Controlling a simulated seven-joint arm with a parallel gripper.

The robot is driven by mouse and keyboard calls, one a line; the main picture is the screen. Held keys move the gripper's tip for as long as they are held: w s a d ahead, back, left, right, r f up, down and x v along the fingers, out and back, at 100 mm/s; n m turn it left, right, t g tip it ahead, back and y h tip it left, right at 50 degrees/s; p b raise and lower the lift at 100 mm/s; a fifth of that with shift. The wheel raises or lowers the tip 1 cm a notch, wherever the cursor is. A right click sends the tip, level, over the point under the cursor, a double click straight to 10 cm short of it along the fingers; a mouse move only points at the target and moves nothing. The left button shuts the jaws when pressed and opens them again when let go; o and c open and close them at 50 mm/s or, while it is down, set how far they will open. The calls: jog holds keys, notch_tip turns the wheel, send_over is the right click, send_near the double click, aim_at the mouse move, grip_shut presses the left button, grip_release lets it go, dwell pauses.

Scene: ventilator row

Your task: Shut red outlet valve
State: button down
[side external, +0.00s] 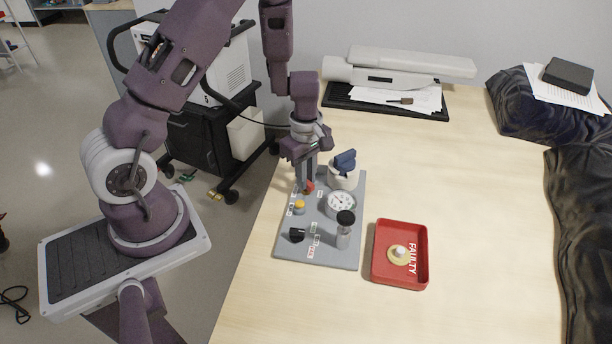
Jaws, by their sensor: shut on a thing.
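The red outlet valve (309,187) is a small red part near the back left of the grey panel (286,254). It is mostly hidden by my gripper. My gripper (307,186) points down over the valve from behind, with its fingers shut on it. The valve's exact angle is too small and covered to tell.
On the panel are a yellow knob (299,206), a black knob (297,235), a round gauge (341,203), a black-topped cylinder (345,221) and a white part with a blue handle (345,160). A red FAULTY tray (375,267) holds a pale round part (399,253).

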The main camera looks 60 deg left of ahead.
jog(key=m, duration=0.5)
jog(key=shift+w+m, duration=0.1)
jog(key=shift+m, duration=0.2)
jog(key=m, duration=0.4)
jog(key=shift+d+m, duration=0.1)
jog(key=shift+m, duration=0.6)
jog(key=c, duration=1.4)
grip_release()
notch_tip(320, 180, up, 7)
jog(key=shift+r, duration=0.1)
